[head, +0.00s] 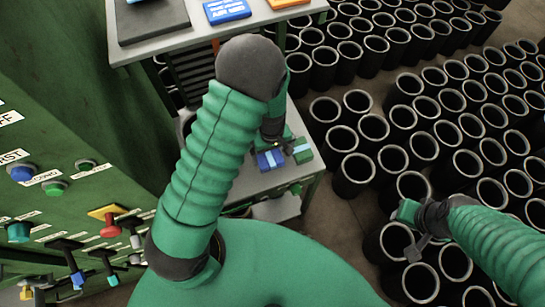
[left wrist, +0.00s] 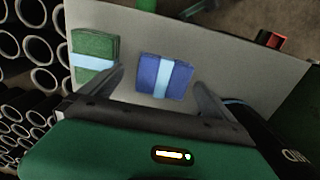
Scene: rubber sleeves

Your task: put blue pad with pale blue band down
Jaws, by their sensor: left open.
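The blue pad with pale blue band (head: 265,161) lies on the small grey table below my left gripper (head: 273,143) in the head view. In the left wrist view the blue pad (left wrist: 178,79) lies flat on the table top, in the gap between the two spread fingers of my left gripper (left wrist: 160,80). The fingers are open and appear clear of its sides; their height above the table is hard to judge. My right gripper (head: 418,222) is at the right, over the black tubes, and its jaws are too small to read.
A green pad with a pale blue band (left wrist: 95,55) lies to the left of the blue pad, close to one finger. A red thing (left wrist: 270,39) is at the table's far edge. Many black tubes (head: 372,128) stand on the floor to the right. A green control panel (head: 60,140) stands left.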

